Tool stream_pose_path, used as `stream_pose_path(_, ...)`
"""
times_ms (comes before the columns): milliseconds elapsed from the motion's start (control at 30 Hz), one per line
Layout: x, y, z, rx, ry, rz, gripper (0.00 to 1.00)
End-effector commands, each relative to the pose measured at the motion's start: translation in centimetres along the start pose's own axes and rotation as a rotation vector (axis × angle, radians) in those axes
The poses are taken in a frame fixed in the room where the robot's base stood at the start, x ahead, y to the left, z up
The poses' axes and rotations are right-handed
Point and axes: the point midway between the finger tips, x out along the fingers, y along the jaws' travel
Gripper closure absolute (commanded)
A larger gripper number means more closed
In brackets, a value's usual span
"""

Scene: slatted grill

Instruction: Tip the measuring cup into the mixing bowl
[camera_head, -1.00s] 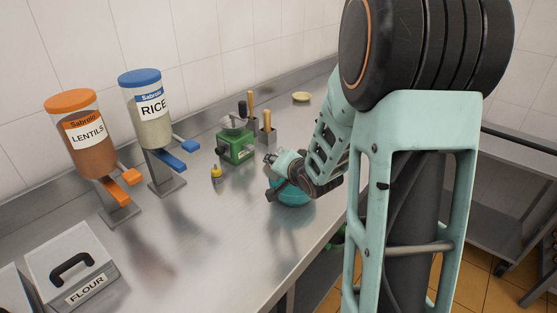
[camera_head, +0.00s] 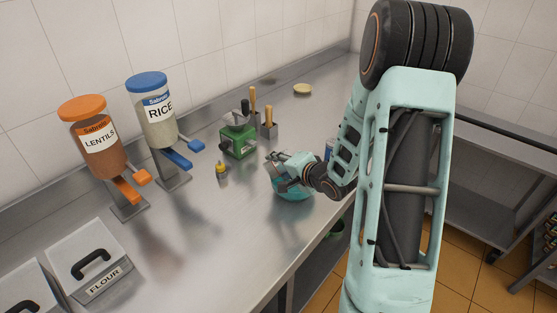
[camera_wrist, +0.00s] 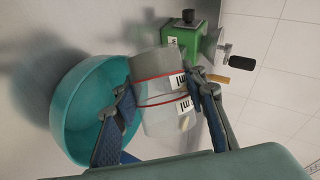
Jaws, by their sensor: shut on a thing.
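The measuring cup (camera_wrist: 160,95) is pale and clear with red lines and dark markings. My gripper (camera_wrist: 168,112) is shut on it, one finger on each side in the wrist view. The teal mixing bowl (camera_wrist: 70,95) stands on the counter, close beside the cup in that view. In the head view my gripper (camera_head: 283,170) is right over the bowl (camera_head: 295,193) and partly hides it. The cup is small and mostly unclear there. I cannot tell the cup's exact tilt or what is in it.
A green hand-cranked grinder (camera_head: 238,140) stands behind the bowl. Nearby are a small yellow-topped bottle (camera_head: 221,170), utensil holders (camera_head: 268,128) and a yellowish dish (camera_head: 302,89). Lentils (camera_head: 100,145) and rice (camera_head: 157,115) dispensers and a flour bin (camera_head: 88,260) stand left. The counter's front middle is clear.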

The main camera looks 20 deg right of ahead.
Motion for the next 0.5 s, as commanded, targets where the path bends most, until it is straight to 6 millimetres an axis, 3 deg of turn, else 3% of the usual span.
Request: stream_pose_path(500,0.09,0.45,-0.22,0.207,-0.09,-0.084,0.9)
